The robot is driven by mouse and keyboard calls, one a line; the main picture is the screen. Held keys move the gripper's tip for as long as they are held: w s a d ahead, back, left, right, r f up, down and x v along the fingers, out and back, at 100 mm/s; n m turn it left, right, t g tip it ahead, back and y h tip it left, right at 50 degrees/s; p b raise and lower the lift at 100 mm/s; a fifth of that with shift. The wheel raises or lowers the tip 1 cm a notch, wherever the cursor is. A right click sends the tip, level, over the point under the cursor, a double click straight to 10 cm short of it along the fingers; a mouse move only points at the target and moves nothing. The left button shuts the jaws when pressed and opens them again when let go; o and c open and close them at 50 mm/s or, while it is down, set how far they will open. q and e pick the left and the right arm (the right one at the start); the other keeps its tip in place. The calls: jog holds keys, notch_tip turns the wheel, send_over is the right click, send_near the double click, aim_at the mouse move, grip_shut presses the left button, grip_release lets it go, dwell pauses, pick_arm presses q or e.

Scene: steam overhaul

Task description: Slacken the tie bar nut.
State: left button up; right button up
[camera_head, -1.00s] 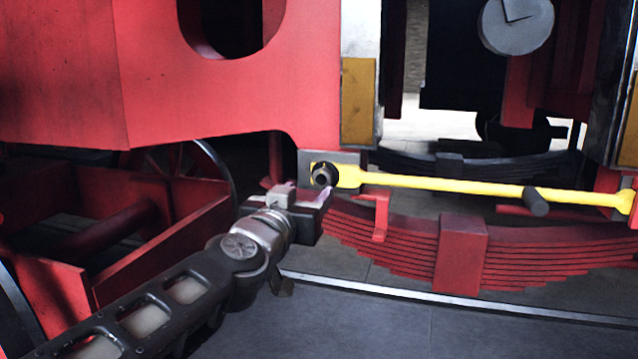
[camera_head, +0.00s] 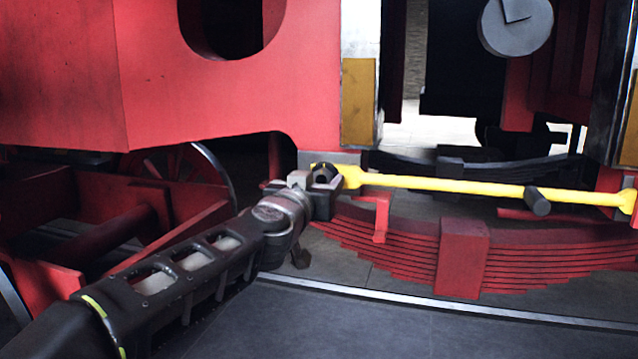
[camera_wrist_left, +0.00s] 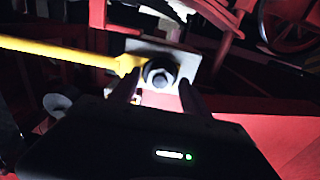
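A yellow tie bar (camera_head: 440,184) runs across the head view to the right. A dark nut (camera_head: 322,173) sits at its left end, in front of a grey plate (camera_head: 345,157). My left gripper (camera_head: 324,184) is at this nut and partly hides it. In the left wrist view the hex nut (camera_wrist_left: 159,76) lies between the two fingers of the left gripper (camera_wrist_left: 158,88), with the bar (camera_wrist_left: 60,52) going off left. The fingers look apart, one on each side of the nut; I see gaps, and cannot tell contact. My right gripper is not in view.
A red leaf spring (camera_head: 462,258) lies below the bar. A dark cylindrical peg (camera_head: 537,201) sticks out at the bar's right part. Red frame plating (camera_head: 230,100) overhangs the arm, and a wheel (camera_head: 215,165) stands behind. The grey floor (camera_head: 400,335) in front is clear.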

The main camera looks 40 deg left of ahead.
pick_arm(q)
grip_shut()
dwell(0.4)
jog(key=shift+n, duration=0.3)
jog(key=n, duration=0.4)
jog(key=shift+p, duration=0.3)
jog(key=n, duration=0.5)
jog(key=shift+n, duration=0.3)
jog(key=n, duration=0.5)
jog(key=n+b, duration=0.1)
jog(key=n, duration=0.5)
jog(key=shift+n, duration=0.3)
